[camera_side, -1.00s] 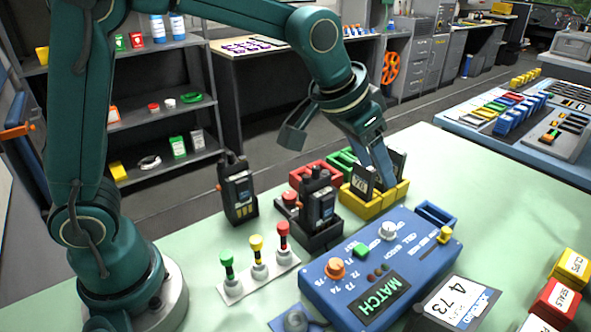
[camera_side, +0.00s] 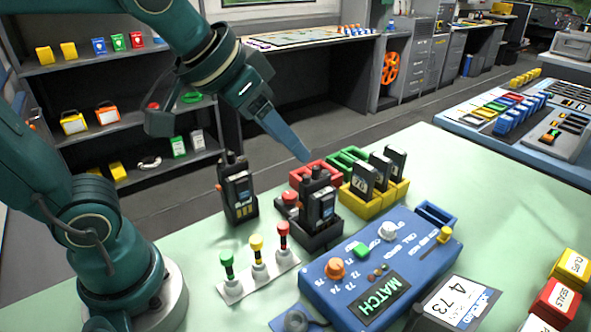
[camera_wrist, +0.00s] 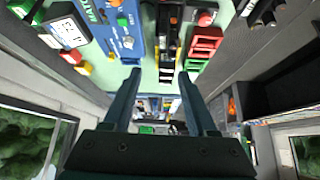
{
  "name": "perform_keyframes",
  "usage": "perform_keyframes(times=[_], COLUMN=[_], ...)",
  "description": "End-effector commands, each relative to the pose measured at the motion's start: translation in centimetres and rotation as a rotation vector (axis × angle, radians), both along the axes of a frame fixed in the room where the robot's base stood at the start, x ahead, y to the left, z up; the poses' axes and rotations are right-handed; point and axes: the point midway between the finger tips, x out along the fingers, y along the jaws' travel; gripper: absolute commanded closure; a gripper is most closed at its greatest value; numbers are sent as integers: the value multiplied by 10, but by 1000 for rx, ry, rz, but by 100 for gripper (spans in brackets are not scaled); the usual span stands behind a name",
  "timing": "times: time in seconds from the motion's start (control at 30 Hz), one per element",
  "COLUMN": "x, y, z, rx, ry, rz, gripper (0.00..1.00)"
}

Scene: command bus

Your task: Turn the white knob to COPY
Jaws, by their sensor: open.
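The white knob (camera_side: 388,231) sits on top of the blue control box (camera_side: 330,300), toward its back edge. Printed words surround it, but they are too small to read which position it points to. My gripper (camera_side: 304,154) is in the air behind the box, to the left of the knob and apart from it, near the red tray. In the wrist view my gripper (camera_wrist: 160,72) has its two fingers spread with nothing between them. The blue box (camera_wrist: 112,38) shows there at the upper left.
The box also carries an orange knob (camera_side: 335,268), a green button (camera_side: 361,250) and a yellow lever (camera_side: 445,235). Behind it stand radios (camera_side: 320,208) and a yellow tray (camera_side: 372,203) with black modules. Colored plungers (camera_side: 258,255) stand left.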

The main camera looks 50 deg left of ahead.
Motion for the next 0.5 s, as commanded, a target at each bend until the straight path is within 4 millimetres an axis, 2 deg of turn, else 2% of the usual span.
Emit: perform_keyframes(times=[0.17, 0.5], x=[-27, -72], y=[7, 12], z=[-7, -40], rx=[2, 10], ry=[4, 85], rz=[23, 39], gripper=[42, 42])
